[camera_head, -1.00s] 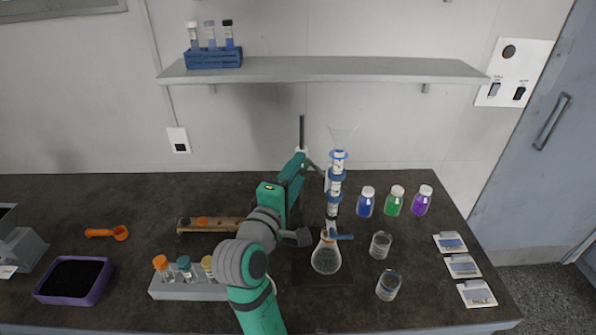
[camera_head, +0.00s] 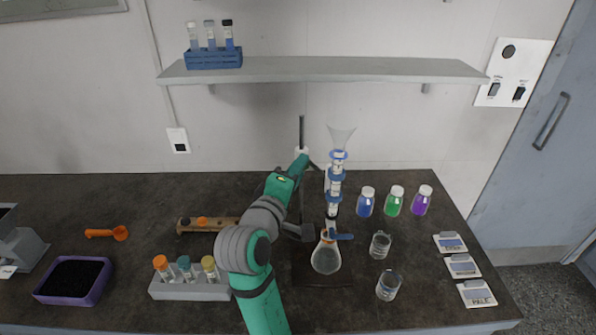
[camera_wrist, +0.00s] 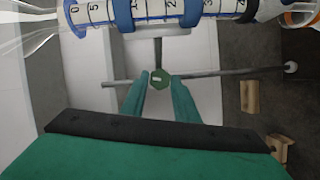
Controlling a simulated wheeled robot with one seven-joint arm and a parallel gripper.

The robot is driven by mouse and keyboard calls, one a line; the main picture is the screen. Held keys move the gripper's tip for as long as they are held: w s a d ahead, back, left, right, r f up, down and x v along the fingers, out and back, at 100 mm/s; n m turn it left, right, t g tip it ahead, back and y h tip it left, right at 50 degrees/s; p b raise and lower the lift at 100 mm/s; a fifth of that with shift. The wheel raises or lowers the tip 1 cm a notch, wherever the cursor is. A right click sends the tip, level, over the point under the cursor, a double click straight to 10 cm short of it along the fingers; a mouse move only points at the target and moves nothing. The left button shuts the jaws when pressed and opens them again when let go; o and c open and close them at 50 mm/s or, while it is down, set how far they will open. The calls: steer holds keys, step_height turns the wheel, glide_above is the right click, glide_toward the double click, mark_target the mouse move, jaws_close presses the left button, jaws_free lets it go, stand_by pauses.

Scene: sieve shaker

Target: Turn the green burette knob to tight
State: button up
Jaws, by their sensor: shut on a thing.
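The green burette knob (camera_wrist: 160,79) is a small faceted knob on the clamp of the burette stand, shown in the wrist view where the metal rods meet. My gripper (camera_wrist: 161,88) has its two teal fingers around the knob and is shut on it. The knob's exact angle cannot be read. In the head view my gripper (camera_head: 301,164) is at the stand rod, and my arm hides the knob. The burette (camera_head: 335,185) stands upright with blue rings and a clear funnel on top. Its scale (camera_wrist: 150,10) crosses the top of the wrist view.
An orange-rimmed flask (camera_head: 326,257) stands below the burette, by a blue stopcock handle (camera_head: 342,236). Two beakers (camera_head: 380,245) and several coloured bottles (camera_head: 394,203) stand to the right. A vial rack (camera_head: 188,290) is left of my arm. A shelf (camera_head: 330,70) hangs above.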

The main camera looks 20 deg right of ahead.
steer(key=shift+r+m+y, duration=0.1)
steer(key=shift+m+y, duration=0.2)
steer(key=shift+m, duration=0.5)
steer(key=o, duration=1.1)
steer(key=shift+c, duration=0.2)
steer(key=v, duration=1)
steer(key=shift+s+a+r, duration=0.2)
steer(key=shift+s+a, duration=0.05)
